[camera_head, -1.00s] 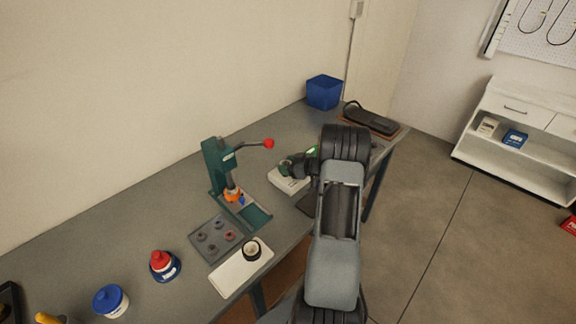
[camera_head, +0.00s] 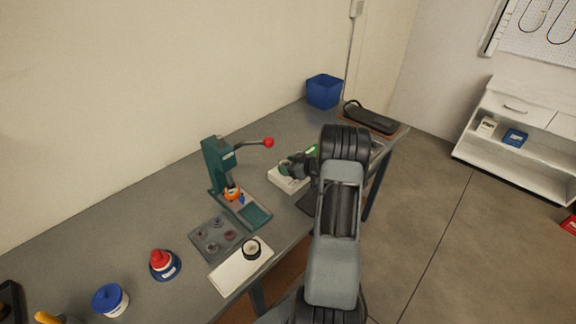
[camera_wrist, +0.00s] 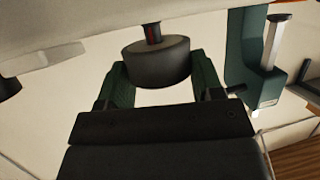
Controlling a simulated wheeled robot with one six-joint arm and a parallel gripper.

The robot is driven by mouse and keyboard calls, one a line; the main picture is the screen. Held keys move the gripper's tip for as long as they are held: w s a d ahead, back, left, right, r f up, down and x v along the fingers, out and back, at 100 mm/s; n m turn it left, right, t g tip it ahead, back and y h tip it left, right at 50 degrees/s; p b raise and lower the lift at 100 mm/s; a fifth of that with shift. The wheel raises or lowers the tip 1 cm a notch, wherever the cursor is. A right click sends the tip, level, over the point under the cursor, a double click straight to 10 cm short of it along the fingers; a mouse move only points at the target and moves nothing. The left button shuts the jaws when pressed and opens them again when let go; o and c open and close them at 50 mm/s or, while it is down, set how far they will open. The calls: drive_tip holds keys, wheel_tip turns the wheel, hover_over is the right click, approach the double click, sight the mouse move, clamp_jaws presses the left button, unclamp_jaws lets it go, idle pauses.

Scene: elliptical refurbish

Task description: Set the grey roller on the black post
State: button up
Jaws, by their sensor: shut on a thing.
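The grey roller (camera_wrist: 158,62), a short dark cylinder, sits between the two green fingers of my gripper (camera_wrist: 152,80) in the wrist view. My gripper is shut on it. A slim dark post with a red band (camera_wrist: 152,32) shows just beyond the roller and meets its edge in the picture; I cannot tell whether the roller is around it or only in front of it. In the head view my gripper (camera_head: 297,166) is over a white block (camera_head: 285,183), and the roller there is too small and covered to make out clearly.
A green lever press (camera_head: 217,165) with a red knob stands left of my gripper. A grey tray (camera_head: 204,250) of small parts and a white board (camera_head: 232,275) with a dark ring (camera_head: 252,248) lie nearer. A blue bin (camera_head: 324,92) and black case (camera_head: 370,119) are farther back.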

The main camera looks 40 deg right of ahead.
drive_tip(key=shift+f+b, duration=0.3)
drive_tip(key=shift+f, duration=0.15)
drive_tip(key=o, duration=0.7)
drive_tip(key=shift+p+v, duration=0.75)
drive_tip(key=shift+v, duration=0.55)
drive_tip(key=p+v, duration=0.3)
drive_tip(key=v, duration=0.5)
drive_tip(key=shift+s+d, duration=0.15)
drive_tip(key=shift+s, duration=0.05)
